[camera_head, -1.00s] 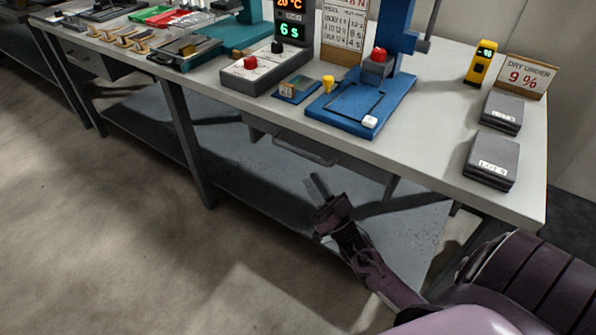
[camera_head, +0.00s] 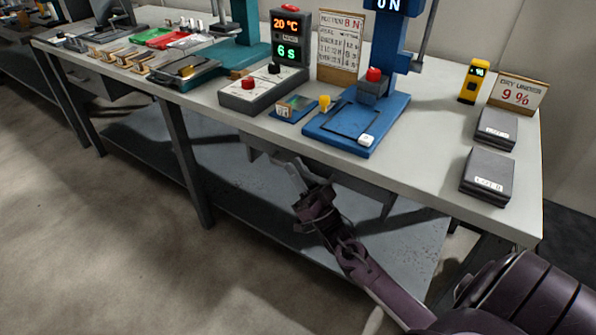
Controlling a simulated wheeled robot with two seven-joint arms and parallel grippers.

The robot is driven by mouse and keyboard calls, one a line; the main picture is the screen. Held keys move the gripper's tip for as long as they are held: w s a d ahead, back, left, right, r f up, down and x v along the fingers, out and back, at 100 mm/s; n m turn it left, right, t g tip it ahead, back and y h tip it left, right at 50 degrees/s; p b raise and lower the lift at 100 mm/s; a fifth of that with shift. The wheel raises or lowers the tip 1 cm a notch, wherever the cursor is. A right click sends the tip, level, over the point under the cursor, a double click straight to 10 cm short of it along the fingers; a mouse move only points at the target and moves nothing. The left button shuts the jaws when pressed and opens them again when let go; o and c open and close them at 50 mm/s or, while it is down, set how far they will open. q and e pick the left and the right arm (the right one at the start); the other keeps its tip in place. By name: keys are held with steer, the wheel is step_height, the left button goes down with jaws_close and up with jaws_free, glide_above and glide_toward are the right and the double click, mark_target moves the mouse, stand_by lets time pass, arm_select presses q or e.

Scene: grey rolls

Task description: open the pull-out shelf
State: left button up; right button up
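The pull-out shelf (camera_head: 350,178) is a grey unit under the bench's front edge, below the blue press. It appears pushed in under the top. Its bar handle, seen clearly a second ago, is now mostly covered by my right gripper (camera_head: 297,172). The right gripper's pale fingers reach up from below to the handle, and they overlap it in the picture. I cannot tell whether they touch or close on it. My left gripper is out of view.
The bench top (camera_head: 420,165) overhangs the gripper. On it stand a blue press (camera_head: 360,120), a control box (camera_head: 262,90) and dark lot boxes (camera_head: 487,172). A lower shelf (camera_head: 250,185) and bench leg (camera_head: 186,160) are below. The floor in front is clear.

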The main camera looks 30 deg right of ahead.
jaws_close()
